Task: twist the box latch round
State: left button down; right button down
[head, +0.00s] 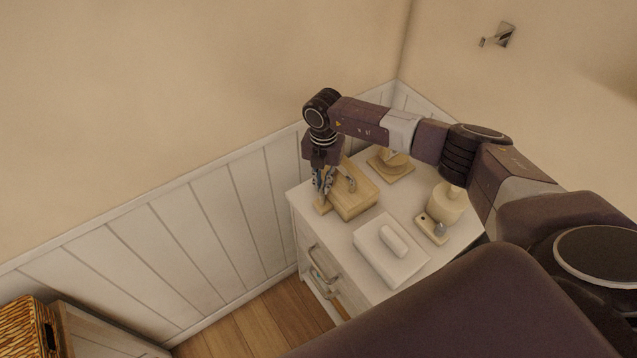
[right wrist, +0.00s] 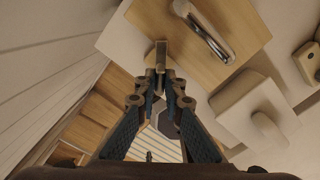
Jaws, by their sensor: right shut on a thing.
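A light wooden box (head: 358,203) stands at the back left of the white cabinet top. It also shows in the right wrist view (right wrist: 188,58), with a metal handle (right wrist: 208,38) on it. A small wooden latch (right wrist: 161,52) sticks out at the box's near edge. My right gripper (head: 323,192) points down at the box's left side. In the right wrist view its fingertips (right wrist: 161,78) are shut on the latch. The fingers hide part of the latch. My left gripper is not in view.
A panelled wall (head: 200,240) runs close on the left.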

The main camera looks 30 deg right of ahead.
jog(key=c, duration=1.7)
grip_release()
jog(key=shift+r, duration=0.1)
jog(key=shift+r+p, duration=2.65)
jog(key=shift+r, duration=0.75)
